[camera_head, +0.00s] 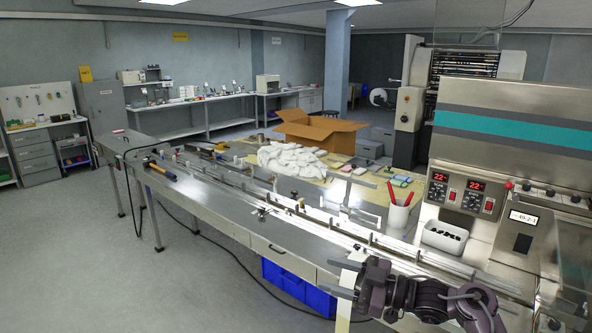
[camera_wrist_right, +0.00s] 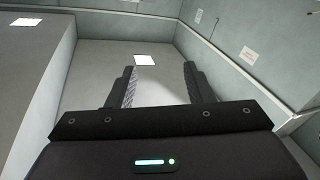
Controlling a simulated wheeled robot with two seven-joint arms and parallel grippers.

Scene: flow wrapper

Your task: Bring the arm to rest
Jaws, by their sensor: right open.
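My right arm comes in from the lower right in the head view. Its gripper (camera_head: 347,281) is at the front edge of the steel table (camera_head: 225,220), near the machine. The gripper is open, with its two fingers apart and nothing between them. In the right wrist view, the open gripper (camera_wrist_right: 159,85) shows both dark fingers spread against the ceiling and upper walls. It holds nothing. My left gripper is not in either view.
The flow wrapper (camera_head: 515,155) stands on the right, with a white cup of red-handled tools (camera_head: 399,212) and a white bin (camera_head: 443,237) beside it. A guide rail runs along the table.

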